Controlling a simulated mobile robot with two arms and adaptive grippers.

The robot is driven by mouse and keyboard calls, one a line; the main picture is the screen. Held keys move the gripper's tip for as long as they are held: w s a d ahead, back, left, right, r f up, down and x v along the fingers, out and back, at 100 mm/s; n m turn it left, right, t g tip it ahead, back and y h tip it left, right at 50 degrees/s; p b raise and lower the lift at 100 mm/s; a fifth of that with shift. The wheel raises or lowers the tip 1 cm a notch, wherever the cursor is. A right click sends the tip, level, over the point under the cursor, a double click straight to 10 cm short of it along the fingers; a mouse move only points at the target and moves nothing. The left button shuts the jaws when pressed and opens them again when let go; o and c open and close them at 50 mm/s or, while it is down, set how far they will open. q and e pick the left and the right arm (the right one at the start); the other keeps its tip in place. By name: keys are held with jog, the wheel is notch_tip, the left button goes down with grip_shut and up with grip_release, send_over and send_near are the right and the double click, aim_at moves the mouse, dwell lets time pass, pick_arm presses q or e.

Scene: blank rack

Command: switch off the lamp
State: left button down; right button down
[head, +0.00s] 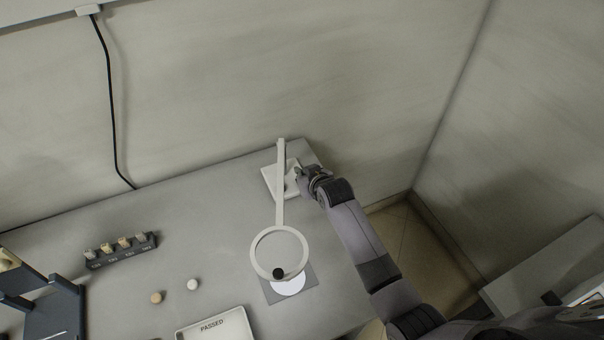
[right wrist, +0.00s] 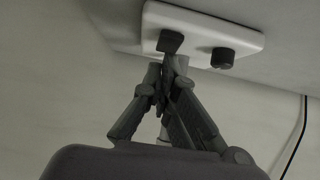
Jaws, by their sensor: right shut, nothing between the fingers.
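The lamp is a pale ring head (head: 257,258) on a straight pale arm (head: 280,190), which rises from a white base plate (head: 270,178) at the back right of the table. In the right wrist view the base plate (right wrist: 200,37) carries two dark knobs, one square-ended (right wrist: 170,42) and one round (right wrist: 222,58). My right gripper (head: 299,174) is shut and empty at the base plate's right side. In the right wrist view its fingertips (right wrist: 167,68) are at the square-ended knob; I cannot tell whether they touch. My left gripper is not in view.
Under the ring, a white disc (head: 288,286) lies on a grey mat (head: 309,283), with a black piece (head: 279,273) above it. A "PASSED" tray (head: 235,333), two small round pieces, a dark block of samples (head: 121,252) and a dark rack (head: 55,318) stand to the left.

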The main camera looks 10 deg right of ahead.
jog(key=shift+w+a+g+p, duration=0.1)
jog(key=shift+w+g+p, duration=0.2)
jog(key=shift+g+p, duration=0.55)
jog(key=shift+w+f+p, duration=0.1)
jog(key=shift+f+p, duration=0.05)
jog(key=shift+p, duration=0.3)
jog(key=shift+w+f, duration=0.2)
jog(key=shift+f, duration=0.05)
jog(key=shift+s+f, duration=0.1)
jog(key=shift+s, duration=0.05)
